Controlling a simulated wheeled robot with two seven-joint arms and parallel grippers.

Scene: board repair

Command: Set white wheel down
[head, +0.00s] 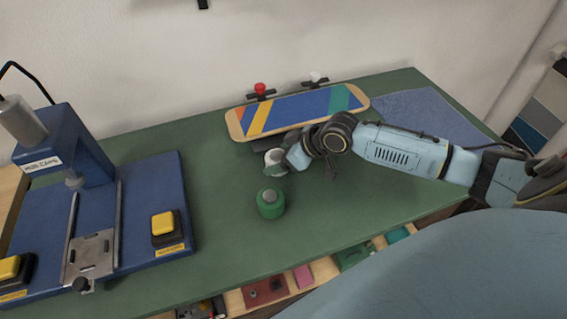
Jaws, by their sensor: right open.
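My right gripper (275,163) reaches in from the right, low over the green table in front of the striped skateboard deck (300,111). Its jaws are open. A small pale, rounded shape shows at its fingertips; I cannot tell whether this is the white wheel or part of the gripper. Another small white piece (315,77) sits on a dark bracket behind the deck's right half, well apart from the gripper. A green round item (270,205) with a grey top stands on the table just in front of the gripper. My left gripper is out of view.
A blue press (75,150) with yellow buttons fills the left side. A red piece (260,88) sits on a dark bracket behind the deck. A blue-grey mat (425,115) lies at right. Open drawers (325,268) show under the front edge. The table's middle is mostly clear.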

